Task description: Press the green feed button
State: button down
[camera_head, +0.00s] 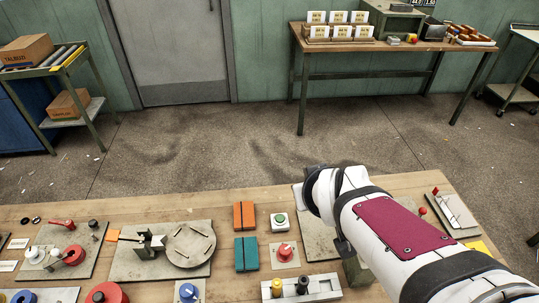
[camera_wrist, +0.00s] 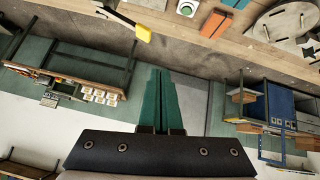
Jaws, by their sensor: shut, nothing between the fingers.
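The green feed button (camera_head: 280,219) is a round green cap on a small pale square base on the wooden bench, left of my arm's end in the head view. In the wrist view a green button on a pale base (camera_wrist: 187,7) shows at the top edge, partly cut off. My gripper (camera_wrist: 160,70) has two dark green fingers held together with nothing between them. They are apart from the button, which lies above them in that picture. In the head view the fingers cannot be made out behind the white arm.
Orange (camera_head: 244,216) and teal (camera_head: 246,254) blocks stand left of the button. A red knob (camera_head: 284,250) on a plate is just below it in the head view. A round grey disc (camera_head: 191,245) lies further left. A back table (camera_head: 400,46) stands beyond open floor.

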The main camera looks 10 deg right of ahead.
jog(key=w+f+n, duration=0.5)
jog(key=w+f, duration=0.1)
jog(key=n+y, duration=0.3)
jog(key=n, duration=0.2)
send_over(282, 221)
notch_tip(282, 221, down, 6)
jog(key=shift+t, duration=0.4)
jog(key=shift+f, duration=4.4)
jog(key=shift+f, duration=0.4)
